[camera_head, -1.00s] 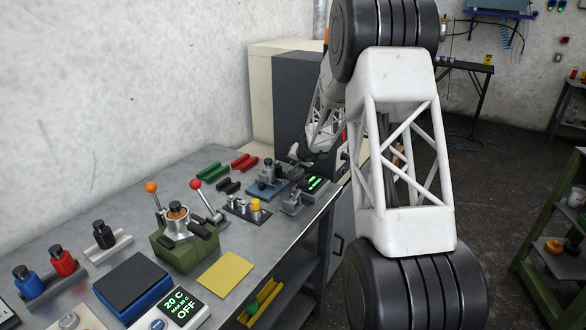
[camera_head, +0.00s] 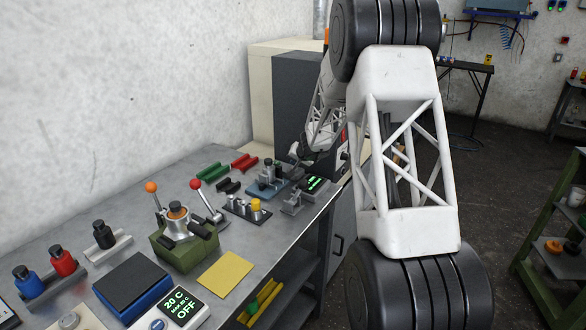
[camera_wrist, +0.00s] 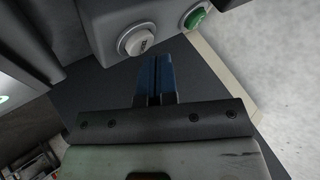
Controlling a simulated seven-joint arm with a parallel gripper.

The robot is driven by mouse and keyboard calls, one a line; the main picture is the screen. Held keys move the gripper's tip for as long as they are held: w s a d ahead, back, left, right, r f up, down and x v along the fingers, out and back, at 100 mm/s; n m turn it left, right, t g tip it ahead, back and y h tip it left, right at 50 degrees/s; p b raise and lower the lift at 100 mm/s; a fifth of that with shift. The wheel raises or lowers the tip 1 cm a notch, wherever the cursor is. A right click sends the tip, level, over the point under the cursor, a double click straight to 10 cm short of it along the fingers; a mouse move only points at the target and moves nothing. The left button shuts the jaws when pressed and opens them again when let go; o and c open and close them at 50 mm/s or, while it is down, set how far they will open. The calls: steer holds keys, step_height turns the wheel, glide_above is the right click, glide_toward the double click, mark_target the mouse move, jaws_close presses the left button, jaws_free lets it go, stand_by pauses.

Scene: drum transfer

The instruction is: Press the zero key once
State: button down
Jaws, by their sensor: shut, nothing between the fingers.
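A white round key (camera_wrist: 137,40) with small dark lettering sits on a grey box at the top of the wrist view. The lettering is too small to read surely. My gripper (camera_wrist: 155,57) has its two blue-tipped fingers shut together with nothing between them. The fingertips are just below and right of the white key in that view. I cannot tell whether they touch the box. In the head view the end of my arm is small and partly hidden near the grey cabinet, and the key cannot be made out.
A green button (camera_wrist: 195,18) is right of the white key. A small green-lit display (camera_head: 315,183) stands on the bench near my arm's end. A blue fixture (camera_head: 268,186) and a block with a yellow peg (camera_head: 255,205) are close by. A grey cabinet (camera_head: 297,100) stands behind.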

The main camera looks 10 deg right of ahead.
steer(key=shift+r, duration=0.2)
steer(key=shift+r, duration=2.85)
steer(key=s+a+r+n+g, duration=0.1)
steer(key=s+a+r, duration=0.2)
steer(key=s+r, duration=0.55)
steer(key=s+a+r+n+g, duration=0.1)
steer(key=s+a+r, duration=0.15)
steer(key=s, duration=1.05)
steer(key=s+a+r+n+g, duration=0.1)
steer(key=s+a+r, duration=0.2)
steer(key=s+r, duration=0.55)
steer(key=s+d+f+g+h, duration=0.1)
steer(key=s+f, duration=0.1)
steer(key=s, duration=1.7)
steer(key=s+d+f+n+g+h, duration=0.1)
steer(key=s+f+g+h, duration=0.1)
steer(key=s, duration=1.8)
steer(key=shift+s+d+f+n, duration=0.3)
steer(key=shift+d+f, duration=0.05)
steer(key=shift+f, duration=0.3)
